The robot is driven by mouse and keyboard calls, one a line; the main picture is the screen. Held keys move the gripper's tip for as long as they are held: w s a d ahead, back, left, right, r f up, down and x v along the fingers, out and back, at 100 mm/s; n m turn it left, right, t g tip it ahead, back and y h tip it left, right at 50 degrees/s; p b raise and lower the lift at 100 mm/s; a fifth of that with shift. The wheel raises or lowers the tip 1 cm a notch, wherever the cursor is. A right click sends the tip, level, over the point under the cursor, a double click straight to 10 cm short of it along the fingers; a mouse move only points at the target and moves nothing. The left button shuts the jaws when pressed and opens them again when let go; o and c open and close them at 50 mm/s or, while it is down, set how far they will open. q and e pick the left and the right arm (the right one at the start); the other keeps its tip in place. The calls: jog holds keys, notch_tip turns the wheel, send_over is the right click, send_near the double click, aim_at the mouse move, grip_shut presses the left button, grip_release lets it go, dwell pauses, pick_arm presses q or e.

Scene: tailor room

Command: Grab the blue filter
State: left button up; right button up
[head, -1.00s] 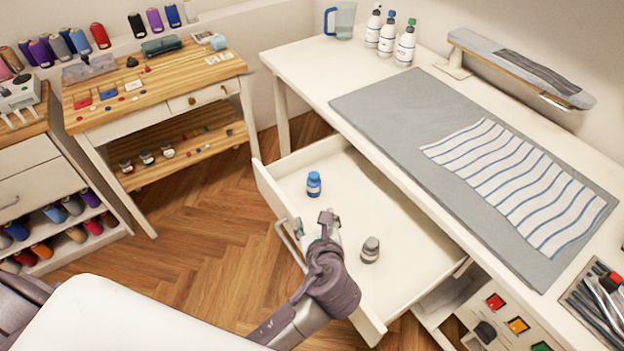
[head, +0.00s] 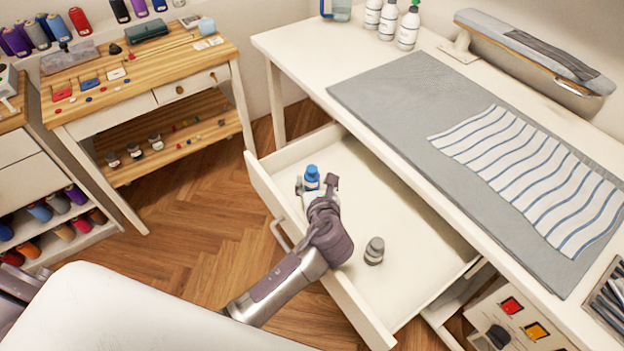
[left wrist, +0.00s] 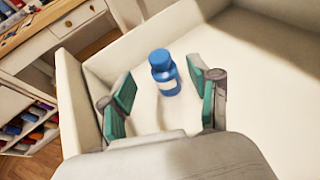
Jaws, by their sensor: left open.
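The blue filter (head: 312,176) is a small blue bottle-shaped piece with a pale label. It stands upright in the open white drawer (head: 400,232). It also shows in the left wrist view (left wrist: 163,72), just beyond and between the finger pads. My left gripper (head: 317,184) is open over the drawer, its fingers on either side of the filter in the head view. In the left wrist view the open left gripper (left wrist: 160,103) has green pads and nothing between them touching the filter. The filter's lower part is hidden by the gripper in the head view. My right gripper is not in view.
A grey filter (head: 374,251) stands in the drawer to the right of my left arm. The drawer walls rise around the gripper, and the white table (head: 300,48) overhangs the drawer's far side. A wooden-topped desk (head: 150,85) stands at the left.

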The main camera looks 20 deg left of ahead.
aim_at(312, 170)
pick_arm(q)
jog(key=x, duration=0.5)
jog(key=shift+w+a+f, duration=0.1)
jog(key=shift+w+f, duration=0.05)
jog(key=shift+w, duration=0.05)
jog(key=shift+c, duration=0.2)
grip_shut()
